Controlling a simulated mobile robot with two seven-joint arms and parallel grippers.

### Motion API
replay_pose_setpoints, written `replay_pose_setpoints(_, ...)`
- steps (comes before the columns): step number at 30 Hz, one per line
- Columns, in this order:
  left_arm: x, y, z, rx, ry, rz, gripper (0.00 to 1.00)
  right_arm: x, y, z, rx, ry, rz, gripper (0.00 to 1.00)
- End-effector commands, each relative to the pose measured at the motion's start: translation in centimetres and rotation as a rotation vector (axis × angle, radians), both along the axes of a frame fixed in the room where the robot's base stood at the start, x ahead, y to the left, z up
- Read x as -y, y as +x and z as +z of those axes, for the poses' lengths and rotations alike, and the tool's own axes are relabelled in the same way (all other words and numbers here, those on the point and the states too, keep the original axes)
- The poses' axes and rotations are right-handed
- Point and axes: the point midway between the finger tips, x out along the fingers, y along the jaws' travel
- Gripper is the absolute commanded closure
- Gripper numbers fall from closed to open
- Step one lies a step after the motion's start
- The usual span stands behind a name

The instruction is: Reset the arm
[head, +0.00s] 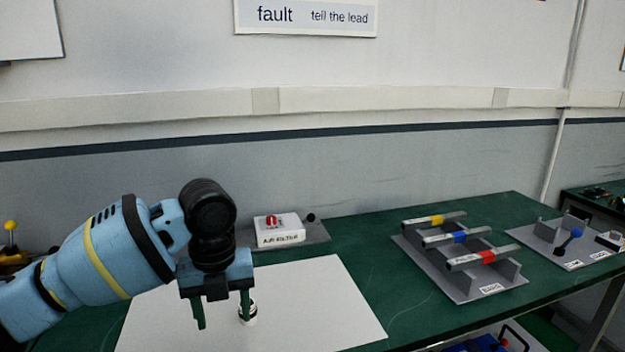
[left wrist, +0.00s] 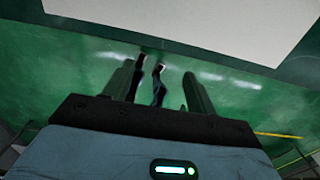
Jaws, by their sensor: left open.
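My left arm (head: 105,255) comes in from the left in the head view. My left gripper (head: 222,312) points down over the white sheet on the bench, its two green fingers apart with nothing clearly held between them. A small white and black object (head: 249,315) shows beside and partly behind the right-hand finger; I cannot tell whether they touch. In the left wrist view the gripper (left wrist: 156,88) is also open, with thin dark shapes (left wrist: 158,86) showing between the fingers over green surface; what they are is unclear. My right gripper is not in view.
The white sheet (head: 320,305) lies on the green bench (head: 385,262). Behind it stands a white box with a red knob (head: 279,232). To the right are a grey rack with yellow, blue and red bars (head: 465,275) and a plate with a blue-knobbed lever (head: 569,242).

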Motion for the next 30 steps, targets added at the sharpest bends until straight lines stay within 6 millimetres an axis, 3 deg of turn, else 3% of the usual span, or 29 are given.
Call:
replay_pose_setpoints(1, 0.0, 0.0, 0.0, 0.000, 0.000, 0.000, 0.43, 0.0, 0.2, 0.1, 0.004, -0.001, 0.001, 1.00)
replay_pose_setpoints(14, 4.4, -4.3, -9.4, -0.038, -0.099, 0.198, 0.43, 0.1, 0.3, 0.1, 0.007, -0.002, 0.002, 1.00)
replay_pose_setpoints(21, 7.4, -9.0, -15.4, -0.083, -0.210, 0.448, 0.43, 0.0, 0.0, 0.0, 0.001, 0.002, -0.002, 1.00)
replay_pose_setpoints(30, 8.9, -15.1, -21.0, -0.165, -0.328, 0.874, 0.43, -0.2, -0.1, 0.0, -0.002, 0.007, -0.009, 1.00)
